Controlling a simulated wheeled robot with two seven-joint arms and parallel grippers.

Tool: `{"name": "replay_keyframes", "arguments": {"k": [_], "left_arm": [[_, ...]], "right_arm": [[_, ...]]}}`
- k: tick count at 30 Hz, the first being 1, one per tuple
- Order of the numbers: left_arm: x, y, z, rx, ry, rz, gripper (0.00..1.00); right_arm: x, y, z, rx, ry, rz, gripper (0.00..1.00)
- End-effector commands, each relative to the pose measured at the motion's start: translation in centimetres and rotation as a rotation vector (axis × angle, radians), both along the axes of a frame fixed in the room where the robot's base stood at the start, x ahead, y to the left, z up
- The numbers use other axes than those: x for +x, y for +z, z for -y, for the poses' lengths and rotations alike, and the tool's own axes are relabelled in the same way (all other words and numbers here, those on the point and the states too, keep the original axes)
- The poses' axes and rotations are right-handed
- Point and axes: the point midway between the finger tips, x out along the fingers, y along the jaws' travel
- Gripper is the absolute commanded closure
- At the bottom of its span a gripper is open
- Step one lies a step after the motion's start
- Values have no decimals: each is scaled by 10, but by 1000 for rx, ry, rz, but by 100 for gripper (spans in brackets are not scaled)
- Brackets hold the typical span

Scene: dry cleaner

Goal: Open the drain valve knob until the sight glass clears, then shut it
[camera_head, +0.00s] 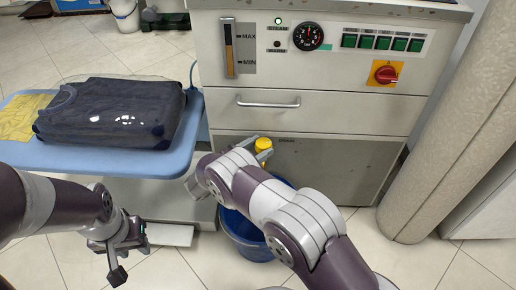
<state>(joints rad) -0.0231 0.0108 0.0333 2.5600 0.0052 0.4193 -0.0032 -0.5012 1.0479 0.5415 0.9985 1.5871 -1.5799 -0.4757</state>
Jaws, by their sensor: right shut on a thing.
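A yellow knob (263,145) sits low on the front of the grey cabinet, partly hidden by my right arm. My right gripper (262,152) is at the knob and shut on it. The sight glass (229,50) is on the upper left of the panel beside MAX and MIN marks. It shows a dark upper part and an amber-brown column below. My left gripper (118,268) hangs low at the left, away from the cabinet; its finger gap is not clear.
A blue bucket (239,238) stands on the floor below the knob, partly behind my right arm. A blue ironing board (180,160) carries a bagged dark garment (112,112) and a yellow cloth (20,117). A red rotary switch (385,75) and a pale column (440,160) are at right.

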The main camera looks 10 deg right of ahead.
Motion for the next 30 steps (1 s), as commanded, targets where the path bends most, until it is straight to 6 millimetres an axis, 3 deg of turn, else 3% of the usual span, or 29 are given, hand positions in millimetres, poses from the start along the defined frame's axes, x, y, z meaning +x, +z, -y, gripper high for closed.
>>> {"name": "replay_keyframes", "arguments": {"k": [1, 2, 3, 12, 22, 30], "left_arm": [[0, 0, 0, 0, 0, 0, 61], [0, 0, 0, 0, 0, 0, 61], [0, 0, 0, 0, 0, 0, 61], [0, 2, 0, 0, 0, 0, 61], [0, 28, 0, 0, 0, 0, 61], [0, 29, 0, 0, 0, 0, 61]], "right_arm": [[0, 0, 0, -1, 1, -1, 76], [0, 0, 0, -1, 1, -1, 43], [0, 0, 0, -1, 1, -1, 35], [-1, 1, -2, 0, 2, 0, 35], [-29, 3, -56, -1, 4, 1, 35], [-35, 0, -67, -1, 0, 0, 35]]}}
